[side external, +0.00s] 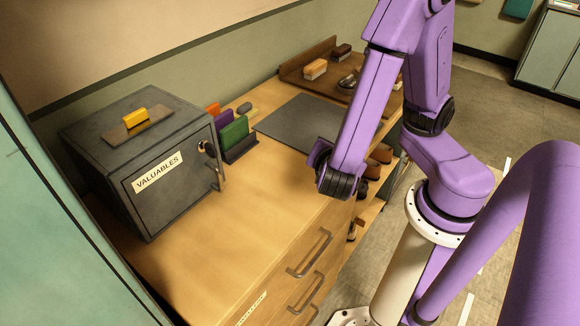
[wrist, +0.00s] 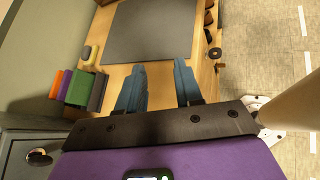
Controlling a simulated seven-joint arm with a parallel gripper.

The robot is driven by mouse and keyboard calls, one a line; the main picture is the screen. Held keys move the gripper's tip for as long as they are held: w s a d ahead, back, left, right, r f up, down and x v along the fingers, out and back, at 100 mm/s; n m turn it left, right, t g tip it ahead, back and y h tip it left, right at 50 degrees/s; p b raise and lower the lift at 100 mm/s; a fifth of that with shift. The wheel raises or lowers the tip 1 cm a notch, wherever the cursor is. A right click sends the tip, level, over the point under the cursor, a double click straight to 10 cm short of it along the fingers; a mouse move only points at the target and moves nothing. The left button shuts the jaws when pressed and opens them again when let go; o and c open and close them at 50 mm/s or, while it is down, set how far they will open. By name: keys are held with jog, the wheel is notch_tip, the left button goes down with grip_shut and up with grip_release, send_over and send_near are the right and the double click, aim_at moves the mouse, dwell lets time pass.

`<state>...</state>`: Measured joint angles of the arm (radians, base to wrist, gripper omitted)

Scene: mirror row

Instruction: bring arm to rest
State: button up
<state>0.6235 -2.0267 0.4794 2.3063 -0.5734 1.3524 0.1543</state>
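My gripper (wrist: 158,75) shows in the wrist view with two blue fingers spread apart and nothing between them. It hangs over the wooden cabinet top (side external: 265,215), on the near side of the dark grey mat (wrist: 150,35). In the side external view my purple arm reaches down over the front edge of the cabinet, and the fingers are hidden there. The mat (side external: 298,122) lies flat and bare.
A grey safe marked VALUABLES (side external: 180,190) stands at left, door shut, with a yellow block (side external: 135,118) on top. Beside it are upright coloured slabs (side external: 234,132). A brown tray (side external: 305,55) holds brushes at the back. Drawer handles (side external: 312,228) stick out in front.

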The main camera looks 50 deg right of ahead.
jog(key=s+a+r+m+g+y, duration=0.1)
jog(key=s+r+m+g+y, duration=0.3)
jog(key=y, duration=0.7)
jog(key=s+m+g, duration=0.1)
jog(key=s+m, duration=0.1)
jog(key=s, duration=0.1)
jog(key=shift+r+m+g, duration=0.25)
jog(key=shift+m+g, duration=0.05)
jog(key=shift+a, duration=0.1)
